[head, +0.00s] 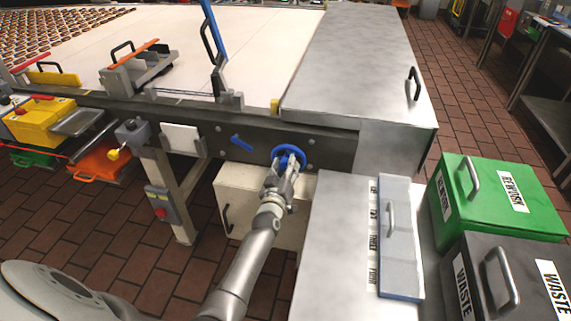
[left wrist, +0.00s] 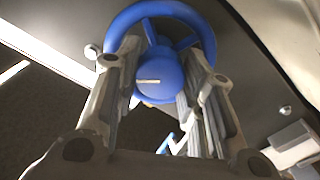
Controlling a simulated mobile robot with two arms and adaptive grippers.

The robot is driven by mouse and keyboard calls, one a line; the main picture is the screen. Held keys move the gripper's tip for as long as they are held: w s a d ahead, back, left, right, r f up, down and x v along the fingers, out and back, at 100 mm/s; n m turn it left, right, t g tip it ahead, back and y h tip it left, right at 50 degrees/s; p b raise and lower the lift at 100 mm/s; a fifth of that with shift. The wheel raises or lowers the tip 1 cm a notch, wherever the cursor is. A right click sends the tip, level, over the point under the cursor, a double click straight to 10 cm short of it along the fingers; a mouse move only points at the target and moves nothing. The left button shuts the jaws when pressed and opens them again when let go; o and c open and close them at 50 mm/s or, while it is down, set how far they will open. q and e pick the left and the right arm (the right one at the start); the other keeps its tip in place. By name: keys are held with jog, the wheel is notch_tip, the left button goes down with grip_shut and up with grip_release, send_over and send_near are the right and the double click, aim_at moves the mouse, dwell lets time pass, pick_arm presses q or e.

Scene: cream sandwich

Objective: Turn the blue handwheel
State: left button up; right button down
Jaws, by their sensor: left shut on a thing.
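The blue handwheel (head: 288,154) is mounted on the dark front rail of the conveyor machine. My left gripper (head: 284,172) is at the wheel in the head view, covering part of it. In the left wrist view the wheel's blue rim (left wrist: 206,42) arches over the top, and its round hub sits between the two fingers of my left gripper (left wrist: 155,88). The fingers are closed on the hub from both sides. The wheel's lower rim is largely hidden by the fingers. My right gripper is not in view.
A blue lever (head: 242,143) sits on the rail left of the wheel. A cream box (head: 240,205) is below it. A steel cabinet top (head: 335,240) is close on the right, with green (head: 500,215) and black (head: 510,290) bins beyond. Brick-tiled floor is open at left.

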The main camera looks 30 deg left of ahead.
pick_arm(q)
jog(key=m+p, duration=0.1)
jog(key=m, duration=0.2)
jog(key=m+p, duration=0.1)
jog(key=m, duration=0.1)
jog(key=shift+m, duration=0.3)
jog(key=m, duration=0.2)
jog(key=shift+m, duration=0.3)
jog(key=shift+d+f+m, duration=0.1)
jog(key=shift+m, duration=1.3)
jog(key=o, duration=1)
